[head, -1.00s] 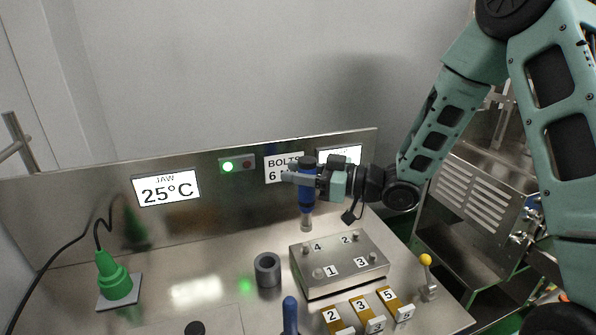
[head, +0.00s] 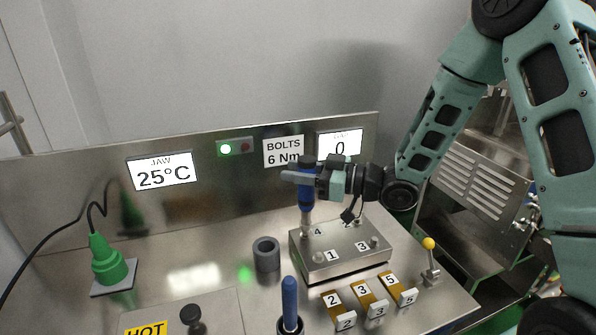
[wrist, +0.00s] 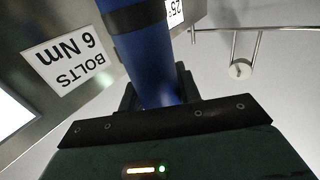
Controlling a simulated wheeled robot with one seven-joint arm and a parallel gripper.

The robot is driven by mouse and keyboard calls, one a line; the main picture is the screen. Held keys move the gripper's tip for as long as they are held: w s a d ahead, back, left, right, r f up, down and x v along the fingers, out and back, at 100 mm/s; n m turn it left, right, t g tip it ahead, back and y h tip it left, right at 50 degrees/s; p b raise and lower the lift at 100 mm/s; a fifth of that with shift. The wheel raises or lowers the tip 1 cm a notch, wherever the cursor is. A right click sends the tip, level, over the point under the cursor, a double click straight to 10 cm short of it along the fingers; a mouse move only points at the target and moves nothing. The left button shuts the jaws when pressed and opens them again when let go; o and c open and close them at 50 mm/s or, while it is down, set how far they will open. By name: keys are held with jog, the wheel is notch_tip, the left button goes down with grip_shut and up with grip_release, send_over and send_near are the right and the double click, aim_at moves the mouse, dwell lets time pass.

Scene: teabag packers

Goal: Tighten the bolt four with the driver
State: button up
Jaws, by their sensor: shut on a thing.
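My gripper (head: 308,178) is shut on the blue driver (head: 306,198) with a dark cap, holding it upright. The driver also fills the middle of the wrist view (wrist: 150,60). Its metal tip is over the back left corner of the metal block (head: 345,263), beside the label 4. Bolt four is hidden behind or under the tip; I cannot tell if they touch. Bolt one (head: 318,257) is at the front left and bolt three (head: 374,241) at the right. Bolt two is mostly hidden by my wrist.
A sign (head: 284,152) reads "BOLTS 6 Nm", and a screen (head: 340,144) shows 0. A grey ring (head: 266,255) stands left of the block.

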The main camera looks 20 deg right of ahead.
jog(key=shift+f+b, duration=1)
jog(key=shift+f, duration=0.25)
dwell(2.3)
notch_tip(320, 180, up, 5)
jog(key=p, duration=0.4)
jog(key=shift+r, duration=0.1)
dwell(0.5)
jog(key=shift+a, duration=0.1)
